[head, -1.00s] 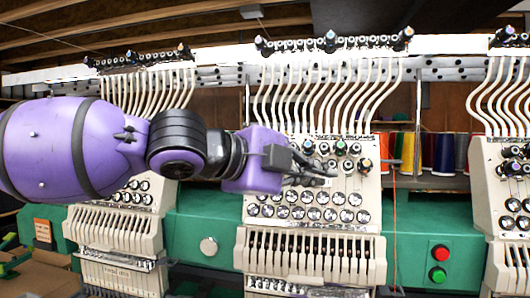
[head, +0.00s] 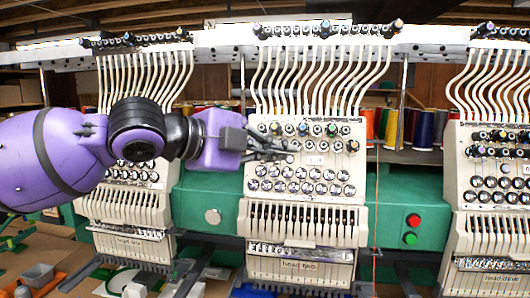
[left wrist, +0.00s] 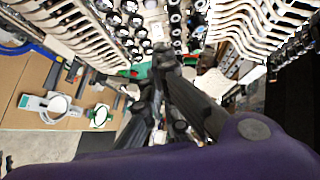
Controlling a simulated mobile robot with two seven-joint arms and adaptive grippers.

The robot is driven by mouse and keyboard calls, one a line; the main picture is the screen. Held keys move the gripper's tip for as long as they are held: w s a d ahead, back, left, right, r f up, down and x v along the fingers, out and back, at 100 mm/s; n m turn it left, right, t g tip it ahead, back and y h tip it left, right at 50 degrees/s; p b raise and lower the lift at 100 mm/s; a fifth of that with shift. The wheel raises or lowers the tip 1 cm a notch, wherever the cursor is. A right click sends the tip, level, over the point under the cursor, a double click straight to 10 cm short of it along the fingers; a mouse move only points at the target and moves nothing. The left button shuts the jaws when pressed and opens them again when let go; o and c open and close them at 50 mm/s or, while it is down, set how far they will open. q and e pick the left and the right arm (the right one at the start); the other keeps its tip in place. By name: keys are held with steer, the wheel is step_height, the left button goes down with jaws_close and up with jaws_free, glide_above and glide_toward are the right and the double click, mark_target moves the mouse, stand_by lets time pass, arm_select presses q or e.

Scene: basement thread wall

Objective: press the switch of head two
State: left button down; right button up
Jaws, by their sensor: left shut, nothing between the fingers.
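Head two (head: 300,212) is the cream embroidery head in the middle of the head view, with a "head two" label (head: 299,267) low on its front. A small white switch plate (head: 315,159) sits among the dark knobs on its upper panel. My left gripper (head: 290,157) is shut and empty, its tips just left of that plate. I cannot tell whether the tips touch the panel. My right gripper is not in view.
Head one (head: 125,205) stands at left, partly behind my arm, and head three (head: 487,210) at right. A green beam (head: 400,195) carries a red button (head: 413,220) and a green button (head: 410,239). Thread cones (head: 420,128) stand behind. An orange cord (head: 376,200) hangs right of head two.

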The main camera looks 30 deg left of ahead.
arm_select(q)
steer(key=shift+s+a, duration=0.55)
steer(key=shift+f, duration=0.1)
